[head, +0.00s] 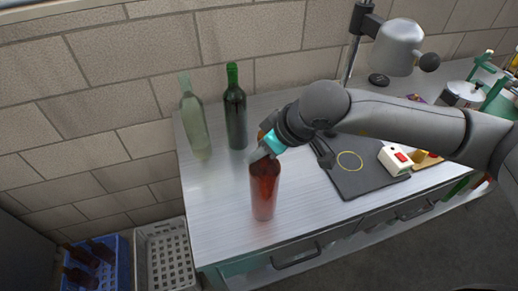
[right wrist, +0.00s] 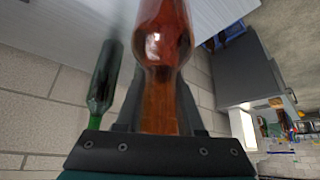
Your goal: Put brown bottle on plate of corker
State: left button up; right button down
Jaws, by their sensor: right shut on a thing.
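The brown bottle (head: 264,192) is upright over the front left part of the metal table (head: 215,225). I cannot tell whether its base touches the table. My right gripper (head: 263,152) is shut on the bottle's neck. The right wrist view shows the neck (right wrist: 160,105) between the fingers, with the brown body beyond it. A green-framed device (head: 497,92) at the far right edge may be the corker; its plate cannot be made out. My left gripper is not in view.
A dark green bottle (head: 235,112) and a pale clear green bottle (head: 194,120) stand at the back left. A dark mat (head: 350,183) and a white box with red buttons (head: 394,160) lie to the right. A grey lamp-like head (head: 398,47) rises behind. Crates (head: 165,262) stand on the floor.

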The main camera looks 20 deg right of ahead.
jog(key=c, duration=0.5)
grip_release()
jog(key=shift+r, duration=0.1)
